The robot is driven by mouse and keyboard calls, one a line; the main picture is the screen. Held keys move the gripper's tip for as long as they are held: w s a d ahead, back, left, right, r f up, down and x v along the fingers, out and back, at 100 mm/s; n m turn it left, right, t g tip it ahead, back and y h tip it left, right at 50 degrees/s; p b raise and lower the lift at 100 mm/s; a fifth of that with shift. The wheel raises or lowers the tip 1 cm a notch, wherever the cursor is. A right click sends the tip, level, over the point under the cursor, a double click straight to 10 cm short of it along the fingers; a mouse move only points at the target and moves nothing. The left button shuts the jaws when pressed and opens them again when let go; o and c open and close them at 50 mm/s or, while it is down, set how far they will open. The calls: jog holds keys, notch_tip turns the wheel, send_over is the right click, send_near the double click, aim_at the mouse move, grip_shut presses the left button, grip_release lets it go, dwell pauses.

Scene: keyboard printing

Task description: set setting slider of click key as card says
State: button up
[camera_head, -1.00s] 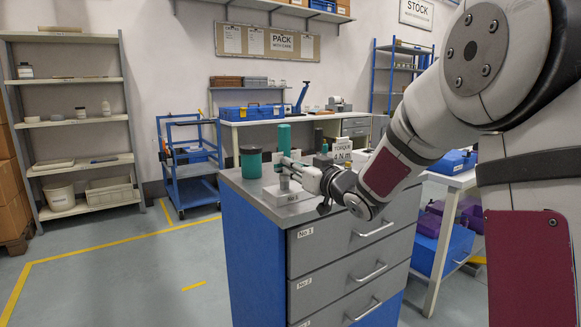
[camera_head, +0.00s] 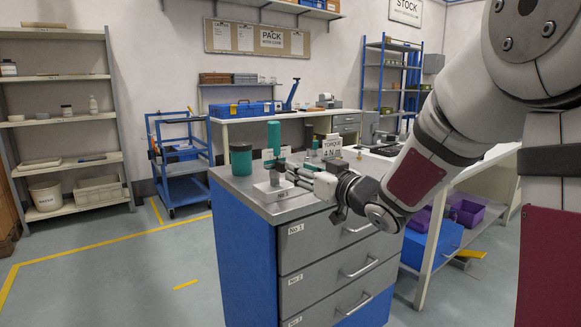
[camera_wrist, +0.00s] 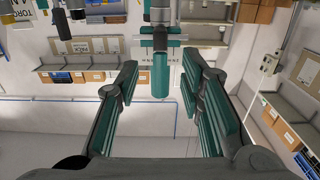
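The click key appears to be the upright green cylinder (camera_head: 273,137) with grey parts, above a pale block (camera_head: 272,190) on the cabinet top. In the wrist view a green cylinder (camera_wrist: 160,76) with a thin crossbar and grey metal parts shows beyond my fingers. I cannot single out the setting slider. The white card (camera_head: 333,146) reads TORQUE 4 N·m; it is cut off in the wrist view (camera_wrist: 25,18). My gripper (camera_head: 300,170) is beside the block, to its right. In the wrist view its fingers (camera_wrist: 160,90) are wide apart, with nothing clasped between them.
Small dark upright items stand near the card. The cabinet has numbered drawers (camera_head: 340,255) in front. Floor left of it is open; a blue trolley (camera_head: 183,165) stands behind.

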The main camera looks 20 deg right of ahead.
jog(key=shift+v, duration=2.3)
